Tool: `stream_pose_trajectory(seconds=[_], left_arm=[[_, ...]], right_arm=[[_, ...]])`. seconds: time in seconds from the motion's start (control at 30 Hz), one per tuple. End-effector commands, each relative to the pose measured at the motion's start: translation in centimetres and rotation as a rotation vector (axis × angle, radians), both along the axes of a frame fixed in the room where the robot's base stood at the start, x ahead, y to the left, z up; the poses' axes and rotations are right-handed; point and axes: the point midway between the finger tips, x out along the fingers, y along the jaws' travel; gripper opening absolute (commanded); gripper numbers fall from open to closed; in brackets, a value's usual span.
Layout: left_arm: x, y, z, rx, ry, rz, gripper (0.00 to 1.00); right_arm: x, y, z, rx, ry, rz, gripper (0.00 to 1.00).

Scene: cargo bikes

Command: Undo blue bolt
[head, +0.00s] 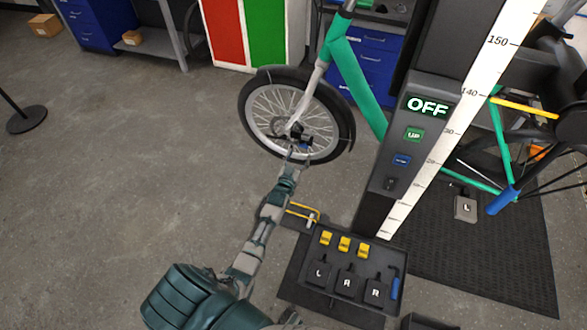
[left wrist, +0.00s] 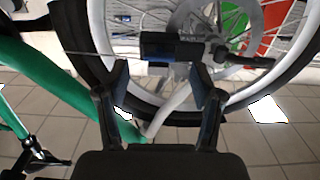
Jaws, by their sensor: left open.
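A dark blue block-like part (left wrist: 172,46), which looks like the blue bolt, sits at the hub of the spoked wheel (head: 262,103) in the left wrist view. A black rod with a rounded end (left wrist: 240,60) extends to its right. My left gripper (left wrist: 160,84) is open and empty. Its two fingers point at the blue part, one to each side, with the part just past the tips. I cannot tell whether they touch. In the head view my left gripper (head: 297,152) is small beside the hub and partly hides it. My right gripper is not in view.
The green bike frame (head: 352,75) rises right of the wheel. A grey stand (head: 410,150) with an OFF display and a ruler is further right. A black tray (head: 330,303) with yellow pieces and pedals lies below.

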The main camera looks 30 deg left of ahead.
Motion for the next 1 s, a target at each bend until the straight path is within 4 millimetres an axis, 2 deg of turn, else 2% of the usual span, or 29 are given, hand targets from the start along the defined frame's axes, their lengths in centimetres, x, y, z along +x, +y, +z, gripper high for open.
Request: stream_pose_trajectory(seconds=[0.03,0.2,0.4,0.57,1.0], left_arm=[[-1.4,-0.3,-0.2,0.0,0.002,0.0,0.67],[-5.0,-1.2,-0.3,-0.001,0.004,-0.001,0.67],[-7.5,-1.8,-0.3,-0.002,0.005,-0.001,0.67],[-8.1,-1.9,-0.3,-0.002,0.005,0.0,0.67],[-8.0,-1.9,-0.3,-0.001,0.005,-0.001,0.67]], right_arm=[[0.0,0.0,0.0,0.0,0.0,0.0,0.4],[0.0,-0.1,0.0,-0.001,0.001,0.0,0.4],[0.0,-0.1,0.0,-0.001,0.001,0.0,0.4],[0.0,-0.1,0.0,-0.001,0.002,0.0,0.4],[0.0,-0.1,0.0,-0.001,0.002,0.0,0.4]])
